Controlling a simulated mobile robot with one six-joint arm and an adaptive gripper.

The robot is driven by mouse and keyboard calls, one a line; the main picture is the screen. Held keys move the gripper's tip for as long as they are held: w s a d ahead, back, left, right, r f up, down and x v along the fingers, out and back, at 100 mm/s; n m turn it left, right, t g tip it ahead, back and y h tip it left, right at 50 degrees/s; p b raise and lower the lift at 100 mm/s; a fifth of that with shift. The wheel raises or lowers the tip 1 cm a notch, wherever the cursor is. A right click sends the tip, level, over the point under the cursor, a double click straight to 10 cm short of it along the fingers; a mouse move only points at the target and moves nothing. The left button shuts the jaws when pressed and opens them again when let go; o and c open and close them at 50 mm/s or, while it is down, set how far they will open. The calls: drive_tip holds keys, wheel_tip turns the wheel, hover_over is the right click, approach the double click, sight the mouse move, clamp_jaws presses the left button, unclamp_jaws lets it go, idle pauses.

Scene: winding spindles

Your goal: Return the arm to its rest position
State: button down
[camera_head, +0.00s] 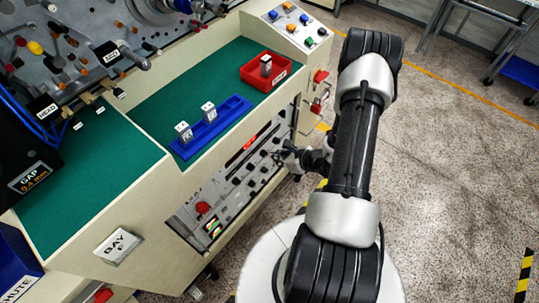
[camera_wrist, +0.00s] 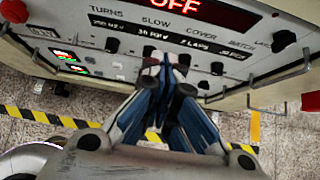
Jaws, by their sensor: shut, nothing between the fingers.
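My arm is folded over the floor in front of the winding machine, seen in the head view. My gripper (camera_head: 283,156) is at the front panel side of the machine, small and partly hidden behind my arm. In the wrist view my gripper (camera_wrist: 166,62) is shut and empty, its fingertips together. Behind the fingers is the control panel (camera_wrist: 140,45) with knobs and a red "OFF" display. I cannot tell how far the fingertips are from the panel. The panel (camera_head: 225,185) also shows in the head view.
The green worktop (camera_head: 150,95) holds a blue rack (camera_head: 212,128) with two pale blocks and a red tray (camera_head: 262,78) with one block. Metal handles (camera_wrist: 280,75) stick out from the panel. A red knob (camera_head: 320,76) sits on the machine's right end.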

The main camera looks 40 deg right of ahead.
drive_tip(key=shift+s+d+r, duration=0.15)
drive_tip(key=shift+s+r, duration=0.15)
drive_tip(key=w+a+r+n+y, duration=0.1)
drive_tip(key=a+r+n, duration=0.1)
drive_tip(key=r, duration=0.3)
drive_tip(key=w+a+r+n+y, duration=0.1)
drive_tip(key=w+a+r+n, duration=0.1)
drive_tip(key=r, duration=0.3)
drive_tip(key=w+a+r+n+y, duration=0.1)
drive_tip(key=w+a+r+n, duration=0.1)
drive_tip(key=a+r+n, duration=0.2)
drive_tip(key=shift+w+a+r+y, duration=0.2)
drive_tip(key=shift+a+r+y, duration=0.1)
drive_tip(key=shift+r+y, duration=0.1)
drive_tip(key=s+a+r+n+g+y, duration=0.2)
drive_tip(key=s+a+r+n+g, duration=0.15)
drive_tip(key=a+r+n, duration=0.6)
drive_tip(key=s+a+r+n+g+h, duration=0.3)
drive_tip(key=s+a+r+n, duration=0.45)
drive_tip(key=s+r, duration=0.25)
drive_tip(key=s+d+r+n+t+h, duration=0.2)
drive_tip(key=s+d+r+n+h, duration=0.3)
drive_tip(key=s+n, duration=0.3)
drive_tip(key=shift+s+r, duration=0.15)
drive_tip(key=shift+r, duration=0.25)
